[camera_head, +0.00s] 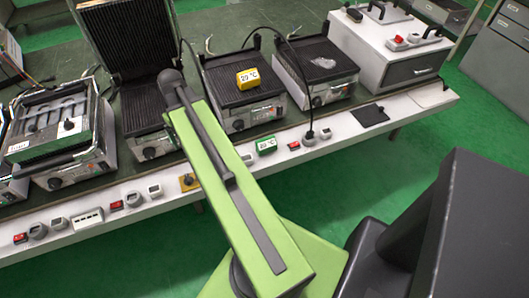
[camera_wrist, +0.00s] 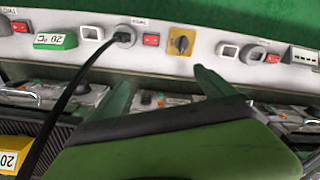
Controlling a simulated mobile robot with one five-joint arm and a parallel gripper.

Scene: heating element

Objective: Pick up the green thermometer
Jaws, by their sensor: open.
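The green thermometer (camera_head: 266,145) is a small block with a white "20 °C" display. It sits on the white front strip of the bench, just right of my arm in the head view. In the wrist view the green thermometer (camera_wrist: 56,42) is at the upper left, with its text upside down. My gripper (camera_wrist: 162,80) is open and empty, its two green fingers spread apart in the wrist view. The thermometer lies to the left of and beyond the fingertips, not between them. In the head view I cannot make out the fingers behind my arm.
A yellow thermometer (camera_head: 248,78) lies on a grill plate (camera_head: 231,92). A black cable (camera_wrist: 72,90) runs to a socket (camera_wrist: 124,37) close to the green thermometer. Red switches, sockets and a yellow rotary switch (camera_wrist: 181,41) line the strip. A dark pad (camera_head: 369,115) lies further right.

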